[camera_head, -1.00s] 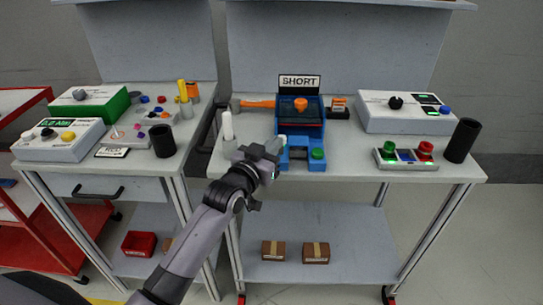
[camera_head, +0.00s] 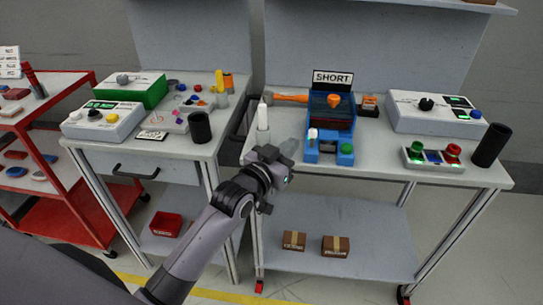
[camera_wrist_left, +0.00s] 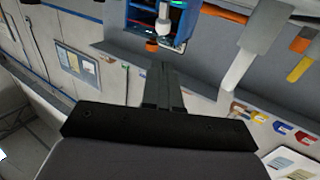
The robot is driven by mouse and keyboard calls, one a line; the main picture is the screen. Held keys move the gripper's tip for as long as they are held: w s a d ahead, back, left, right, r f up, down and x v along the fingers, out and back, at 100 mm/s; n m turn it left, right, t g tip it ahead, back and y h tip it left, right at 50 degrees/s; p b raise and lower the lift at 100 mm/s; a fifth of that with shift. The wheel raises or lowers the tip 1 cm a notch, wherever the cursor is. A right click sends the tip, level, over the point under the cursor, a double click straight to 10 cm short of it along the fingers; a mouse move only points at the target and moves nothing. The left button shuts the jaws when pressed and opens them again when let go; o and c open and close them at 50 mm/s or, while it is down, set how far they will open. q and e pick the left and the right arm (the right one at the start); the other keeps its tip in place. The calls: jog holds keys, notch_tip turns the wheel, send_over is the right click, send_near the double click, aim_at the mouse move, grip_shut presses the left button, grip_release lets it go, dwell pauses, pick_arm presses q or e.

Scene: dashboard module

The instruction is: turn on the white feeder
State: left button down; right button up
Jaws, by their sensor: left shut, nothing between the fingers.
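A blue machine (camera_head: 330,145) with a "SHORT" sign stands near the middle of the right bench. It has an upright white-tipped lever (camera_head: 313,134) at its front left, a green button (camera_head: 346,149) at its front right and an orange knob (camera_head: 334,100) on top. I cannot tell which part is called the white feeder. My left gripper (camera_head: 288,150) is shut and empty, just left of the machine's front and apart from it. In the left wrist view its fingers (camera_wrist_left: 162,85) point toward the blue machine (camera_wrist_left: 140,14) and white lever (camera_wrist_left: 163,18). My right gripper is not seen.
A white bottle-like cylinder (camera_head: 263,116) stands close behind my left gripper. A white box with a black knob (camera_head: 426,104), a button panel (camera_head: 433,157) and a black cylinder (camera_head: 491,145) are on the right. The left bench (camera_head: 190,148) holds other boxes.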

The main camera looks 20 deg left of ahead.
pick_arm(q)
jog(key=s+a+r, duration=0.1)
jog(key=s, duration=0.5)
jog(key=shift+a+r, duration=0.15)
jog(key=shift+r, duration=0.2)
jog(key=s+f+g+y, duration=0.1)
jog(key=s+f+g, duration=0.5)
jog(key=s+f, duration=1.5)
notch_tip(320, 180, down, 4)
jog(key=shift+s+a+g, duration=0.15)
jog(key=shift+s+g, duration=0.05)
jog(key=shift+g, duration=0.2)
